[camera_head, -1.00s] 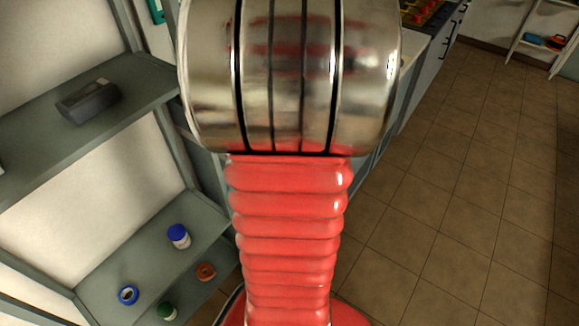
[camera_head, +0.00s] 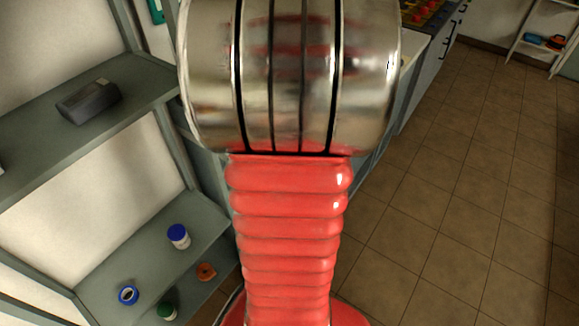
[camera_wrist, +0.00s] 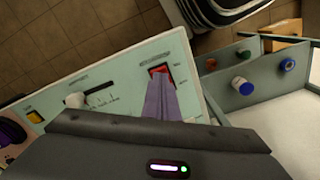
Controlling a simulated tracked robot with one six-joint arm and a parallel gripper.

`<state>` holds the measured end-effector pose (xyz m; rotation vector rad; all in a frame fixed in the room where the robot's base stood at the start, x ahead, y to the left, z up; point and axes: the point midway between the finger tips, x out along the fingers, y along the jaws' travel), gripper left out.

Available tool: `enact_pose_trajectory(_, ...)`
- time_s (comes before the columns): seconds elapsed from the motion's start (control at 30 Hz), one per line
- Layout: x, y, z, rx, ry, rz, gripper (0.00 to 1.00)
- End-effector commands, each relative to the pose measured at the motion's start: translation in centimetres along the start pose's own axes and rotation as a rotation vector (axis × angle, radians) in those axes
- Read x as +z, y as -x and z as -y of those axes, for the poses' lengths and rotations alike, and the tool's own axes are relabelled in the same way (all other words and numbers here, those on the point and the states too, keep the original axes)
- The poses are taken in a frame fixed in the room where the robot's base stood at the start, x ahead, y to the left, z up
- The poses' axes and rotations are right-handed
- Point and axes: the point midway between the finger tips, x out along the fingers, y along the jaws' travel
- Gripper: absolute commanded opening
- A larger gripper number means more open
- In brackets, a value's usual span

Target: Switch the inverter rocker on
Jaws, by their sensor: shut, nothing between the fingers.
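In the wrist view a pale green panel (camera_wrist: 125,68) carries a red rocker (camera_wrist: 159,69) in a dark frame near its right end. My gripper (camera_wrist: 160,82) shows as shut purple fingers with nothing held. Its tips overlap the lower edge of the rocker in the picture; I cannot tell whether they touch it. The fingers hide part of the rocker, and its on or off position is not clear. In the head view my own arm covers the middle, and neither the rocker nor my gripper shows.
The panel also has a slot with a white knob (camera_wrist: 75,100) and a yellow button (camera_wrist: 34,117). Grey shelves at left hold a dark box (camera_head: 88,101), a blue-capped jar (camera_head: 178,236) and tape rolls. Tiled floor (camera_head: 450,190) at right is clear.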

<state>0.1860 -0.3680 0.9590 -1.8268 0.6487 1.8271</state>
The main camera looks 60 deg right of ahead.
Motion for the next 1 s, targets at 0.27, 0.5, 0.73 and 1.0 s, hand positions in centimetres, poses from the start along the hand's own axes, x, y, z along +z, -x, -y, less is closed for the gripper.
enact_pose_trajectory(0.27, 0.0, -0.2, 0.0, 0.0, 0.0, 0.0, 0.0)
enact_pose_trajectory(0.5, 0.0, -0.5, 0.0, 0.0, 0.001, 0.001, 0.0)
enact_pose_trajectory(0.73, 0.0, -0.7, 0.0, 0.0, 0.001, 0.001, 0.0)
enact_pose_trajectory(1.0, 0.0, -1.0, 0.0, 0.0, 0.001, 0.0, 0.0)
